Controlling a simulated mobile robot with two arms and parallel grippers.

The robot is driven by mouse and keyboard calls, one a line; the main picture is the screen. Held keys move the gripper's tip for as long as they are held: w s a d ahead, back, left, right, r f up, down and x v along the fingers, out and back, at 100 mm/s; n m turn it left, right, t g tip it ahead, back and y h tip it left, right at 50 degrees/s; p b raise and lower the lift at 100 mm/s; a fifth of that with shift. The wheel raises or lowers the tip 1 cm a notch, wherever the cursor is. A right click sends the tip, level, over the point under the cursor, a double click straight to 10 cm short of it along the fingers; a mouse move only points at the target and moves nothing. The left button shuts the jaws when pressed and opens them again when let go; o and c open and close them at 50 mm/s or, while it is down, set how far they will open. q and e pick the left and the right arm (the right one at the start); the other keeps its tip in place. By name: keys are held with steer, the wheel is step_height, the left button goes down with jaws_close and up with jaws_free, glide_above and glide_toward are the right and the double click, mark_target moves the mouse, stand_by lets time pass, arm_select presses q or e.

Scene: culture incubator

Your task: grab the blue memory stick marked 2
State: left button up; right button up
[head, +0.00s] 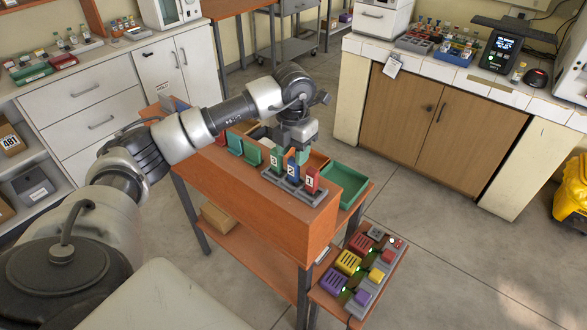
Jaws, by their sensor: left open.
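The blue memory stick marked 2 (292,169) stands upright in a grey holder (284,183) on the wooden bench. It is between a green stick marked 3 (276,158) on its left and a red stick marked 1 (311,181) on its right. My left gripper (298,150) is open and points down at the top of the blue stick, very close to it. The fingertips are small and partly overlap the stick, so I cannot tell whether they touch it. My right gripper is not in view.
A lower panel with coloured blocks (349,262) stands at the front right. Cabinets (440,120) line the back, with open floor between.

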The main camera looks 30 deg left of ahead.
mark_target(294, 172)
arm_select(q)
step_height(294, 172, down, 4)
steer(key=shift+w+f+p, duration=0.15)
steer(key=shift+f+p, duration=0.05)
steer(key=shift+p, duration=0.9)
steer(key=shift+f, duration=0.3)
steer(key=c, duration=0.7)
steer(key=shift+o, duration=0.2)
steer(key=shift+r, duration=0.1)
